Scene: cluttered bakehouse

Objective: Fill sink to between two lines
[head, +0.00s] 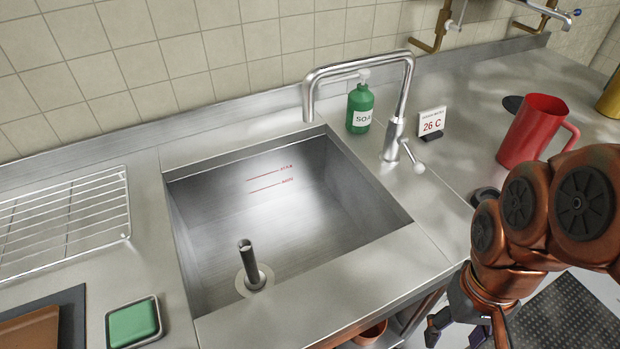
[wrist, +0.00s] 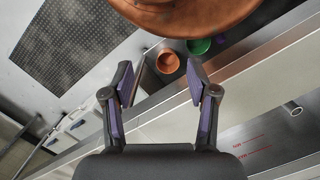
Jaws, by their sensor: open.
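The steel sink (head: 340,205) has two short red lines (head: 268,179) on its far wall, one above the other, each with small red lettering. No water shows in it. A dark upright pipe (head: 250,262) stands on a round fitting in the sink floor. The arched tap (head: 400,100) stands at the sink's right rear, its spout over the basin, and no stream shows. Its small lever (head: 413,158) sticks out low on the right. My gripper (wrist: 163,84) is open and empty, in front of the counter edge; the red lines also show in the wrist view (wrist: 252,146).
A green soap bottle (head: 360,108) and a 26 C sign (head: 432,122) stand near the tap. A red jug (head: 532,132) is further right. A wire rack (head: 65,220) and green sponge in a dish (head: 134,322) lie left. A terracotta pot (wrist: 168,62) sits below.

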